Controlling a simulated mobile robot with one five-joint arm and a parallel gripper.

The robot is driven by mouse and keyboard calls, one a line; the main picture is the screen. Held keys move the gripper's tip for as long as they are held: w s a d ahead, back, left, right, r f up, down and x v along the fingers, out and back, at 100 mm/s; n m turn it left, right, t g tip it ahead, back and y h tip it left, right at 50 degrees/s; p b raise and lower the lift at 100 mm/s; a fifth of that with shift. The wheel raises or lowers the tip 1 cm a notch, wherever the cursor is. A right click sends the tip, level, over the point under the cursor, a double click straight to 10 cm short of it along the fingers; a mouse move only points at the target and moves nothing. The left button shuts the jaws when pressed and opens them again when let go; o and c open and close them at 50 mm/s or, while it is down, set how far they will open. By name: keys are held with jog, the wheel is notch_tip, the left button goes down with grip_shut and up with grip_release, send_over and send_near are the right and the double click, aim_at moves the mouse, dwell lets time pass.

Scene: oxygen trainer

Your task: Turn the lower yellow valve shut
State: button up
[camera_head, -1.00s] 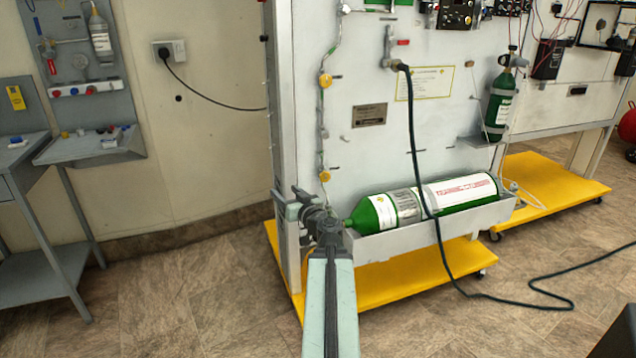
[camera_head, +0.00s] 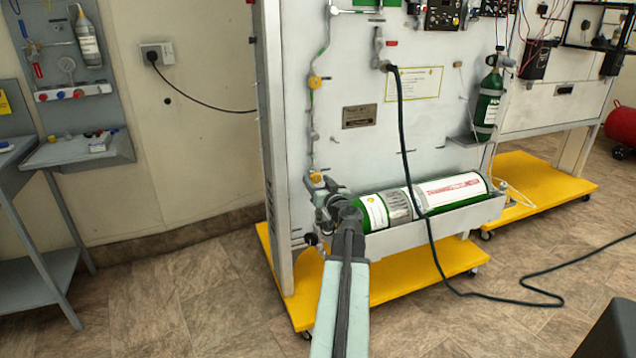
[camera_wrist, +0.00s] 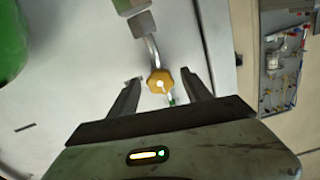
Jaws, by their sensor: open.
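The lower yellow valve (camera_head: 316,178) sits on a pipe on the white panel, just left of the green cylinder's neck end. In the wrist view the yellow knob (camera_wrist: 160,82) shows in front of my gripper (camera_wrist: 160,90), between the two finger tips in the picture. The fingers are apart and hold nothing; I cannot tell how deep the knob lies between them. In the head view my gripper (camera_head: 327,200) is just below and right of the valve, partly hiding the pipe. The upper yellow valve (camera_head: 315,82) is higher on the same pipe.
A large green cylinder (camera_head: 452,193) lies in a grey trough close right of my gripper. A black hose (camera_head: 408,150) hangs down across it to the floor. The panel stands on a yellow wheeled base (camera_head: 400,283). A grey bench (camera_head: 80,150) is at left.

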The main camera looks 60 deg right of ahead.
jog(key=c, duration=1.2)
jog(key=shift+m, duration=0.8)
grip_shut()
jog(key=o, duration=1.2)
grip_release()
jog(key=shift+a, duration=0.1)
jog(key=v, duration=0.7)
jog(key=shift+s+a, duration=0.2)
jog(key=shift+s, duration=0.05)
